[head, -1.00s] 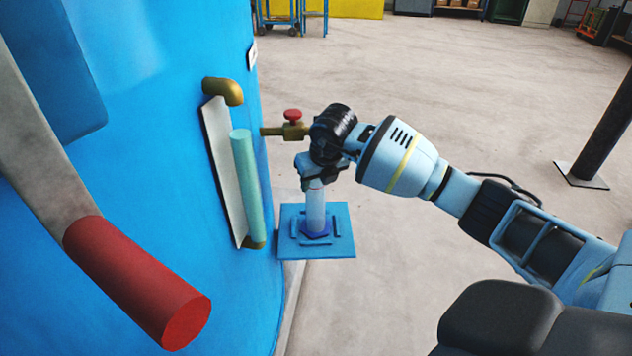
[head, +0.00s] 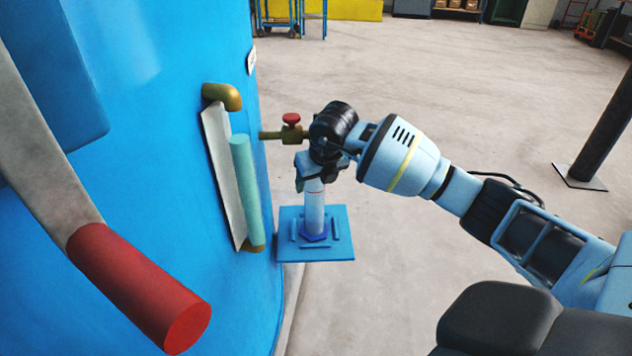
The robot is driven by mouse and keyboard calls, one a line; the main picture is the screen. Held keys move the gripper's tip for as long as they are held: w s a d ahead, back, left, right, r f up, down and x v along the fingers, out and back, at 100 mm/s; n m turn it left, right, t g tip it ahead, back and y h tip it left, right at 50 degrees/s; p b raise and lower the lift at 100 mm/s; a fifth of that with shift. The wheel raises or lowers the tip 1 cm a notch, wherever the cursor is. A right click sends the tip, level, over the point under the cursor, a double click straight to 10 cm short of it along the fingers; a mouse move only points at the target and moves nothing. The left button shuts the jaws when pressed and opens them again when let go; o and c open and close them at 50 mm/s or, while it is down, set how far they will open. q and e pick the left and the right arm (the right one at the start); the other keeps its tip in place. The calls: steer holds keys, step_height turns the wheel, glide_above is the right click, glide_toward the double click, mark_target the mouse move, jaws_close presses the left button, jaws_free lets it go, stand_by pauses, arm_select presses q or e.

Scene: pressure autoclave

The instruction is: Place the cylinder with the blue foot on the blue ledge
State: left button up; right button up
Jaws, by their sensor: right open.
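The ledge juts from the side of the blue autoclave. My right gripper (head: 314,185) points down at the top of the cylinder. Its jaws are open around or just above the cylinder's upper end; the fingertips are small and partly hidden. My left gripper is not in view.
A brass valve with a red knob (head: 291,119) sticks out behind my right gripper. A sight glass tube (head: 246,190) runs down the blue vessel (head: 150,200). A large red handle (head: 135,285) is at front left. Open floor lies right of the ledge.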

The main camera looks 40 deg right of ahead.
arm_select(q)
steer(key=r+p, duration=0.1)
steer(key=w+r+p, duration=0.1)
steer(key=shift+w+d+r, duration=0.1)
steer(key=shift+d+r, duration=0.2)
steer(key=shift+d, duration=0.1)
arm_select(e)
steer(key=v, duration=1)
steer(key=shift+s+r, duration=0.15)
steer(key=shift+r, duration=0.1)
